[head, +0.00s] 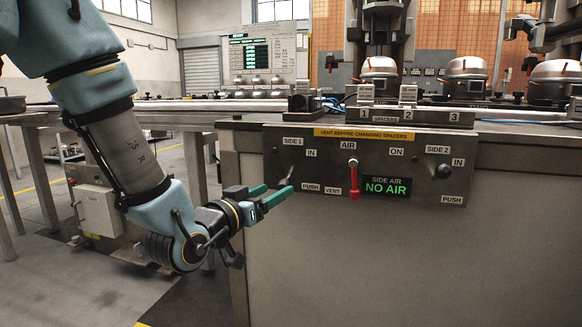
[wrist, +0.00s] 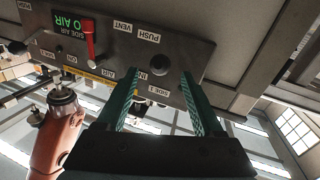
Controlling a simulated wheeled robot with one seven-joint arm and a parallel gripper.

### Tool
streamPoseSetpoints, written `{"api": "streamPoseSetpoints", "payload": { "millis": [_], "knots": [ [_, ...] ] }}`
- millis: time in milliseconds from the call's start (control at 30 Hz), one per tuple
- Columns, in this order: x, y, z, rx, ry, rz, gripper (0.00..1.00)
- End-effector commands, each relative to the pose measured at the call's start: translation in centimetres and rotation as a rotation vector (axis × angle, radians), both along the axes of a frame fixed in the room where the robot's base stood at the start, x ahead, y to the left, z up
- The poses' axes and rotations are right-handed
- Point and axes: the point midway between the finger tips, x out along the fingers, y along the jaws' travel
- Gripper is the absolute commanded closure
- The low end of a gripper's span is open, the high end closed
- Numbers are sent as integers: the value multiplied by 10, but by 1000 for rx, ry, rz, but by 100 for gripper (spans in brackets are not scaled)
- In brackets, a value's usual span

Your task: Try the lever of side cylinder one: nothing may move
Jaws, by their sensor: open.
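The side 1 lever (head: 289,174) is a small metal stick on the left part of the grey control panel (head: 300,165), between the labels IN and PUSH. My gripper (head: 279,188) is open, its two green fingers just in front of and slightly below the lever. In the wrist view, the panel is upside down and a dark round knob (wrist: 160,64) shows between the fingertips (wrist: 160,72). I cannot tell whether either finger touches it. The red air lever (head: 354,180) points down, beside VENT. The display (head: 386,187) reads SIDE AIR NO AIR in green.
The side 2 knob (head: 444,171) is at the panel's right. Numbered spacers (head: 408,117) stand on the bench above. Several compressor domes (head: 467,72) stand behind. A status screen (head: 258,53) is at the back left. The space before the panel's right half is clear.

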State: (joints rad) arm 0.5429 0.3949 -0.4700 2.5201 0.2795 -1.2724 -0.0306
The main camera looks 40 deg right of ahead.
Motion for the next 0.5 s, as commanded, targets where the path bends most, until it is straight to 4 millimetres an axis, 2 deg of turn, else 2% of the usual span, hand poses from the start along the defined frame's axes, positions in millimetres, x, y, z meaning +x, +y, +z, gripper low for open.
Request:
{"api": "streamPoseSetpoints", "payload": {
  "millis": [33,133,300,500],
  "knots": [
    [0,-1,5,5,4,1,31],
    [0,-6,1,6,-1,4,31],
    [13,-41,-4,3,-4,5,31],
    [22,-68,-3,4,-3,5,31]
  ]
}}
